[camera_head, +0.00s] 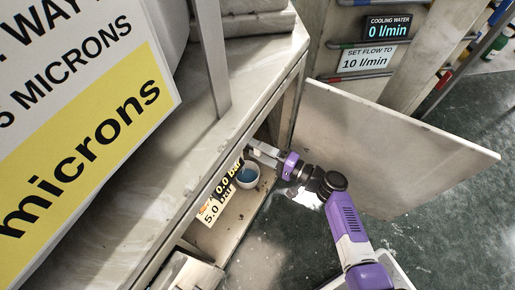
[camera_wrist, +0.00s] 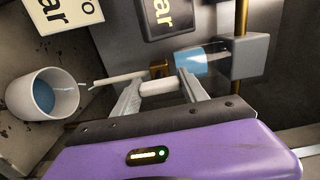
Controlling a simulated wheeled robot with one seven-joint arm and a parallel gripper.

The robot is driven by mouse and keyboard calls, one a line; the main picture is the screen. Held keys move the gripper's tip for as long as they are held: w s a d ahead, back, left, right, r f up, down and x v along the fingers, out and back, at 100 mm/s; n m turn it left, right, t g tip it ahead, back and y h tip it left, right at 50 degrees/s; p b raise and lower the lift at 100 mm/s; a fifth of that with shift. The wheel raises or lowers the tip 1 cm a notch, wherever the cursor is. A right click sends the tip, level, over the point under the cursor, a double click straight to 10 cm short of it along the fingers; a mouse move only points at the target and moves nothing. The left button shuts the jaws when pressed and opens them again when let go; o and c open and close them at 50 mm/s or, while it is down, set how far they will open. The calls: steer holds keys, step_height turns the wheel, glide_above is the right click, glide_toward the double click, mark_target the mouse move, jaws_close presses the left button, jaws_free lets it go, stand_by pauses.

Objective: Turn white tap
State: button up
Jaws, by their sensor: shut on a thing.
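The white tap (camera_wrist: 158,87) shows in the wrist view as a pale bar beside a brass fitting (camera_wrist: 159,68). My gripper (camera_wrist: 160,88) has one finger on each side of this bar and is shut on it. A thin pale piece runs left from there towards a white cup (camera_wrist: 42,112) holding blue liquid. In the head view my gripper (camera_head: 262,152) reaches into the open cabinet, just above the cup (camera_head: 248,180). The tap itself cannot be made out there.
A clear tube of blue liquid (camera_wrist: 202,60) ends in a grey block (camera_wrist: 248,58) right of my fingers. Pressure labels (camera_head: 222,195) read 0.0 bar and 5.0 bar. The open cabinet door (camera_head: 390,150) stands right of my arm. A cooling water display (camera_head: 388,28) reads 0 l/min.

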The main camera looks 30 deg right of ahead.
steer(key=shift+d+m, duration=0.1)
steer(key=shift+m, duration=0.2)
steer(key=o, duration=1.4)
steer(key=shift+p+v, duration=0.95)
steer(key=shift+v, duration=3)
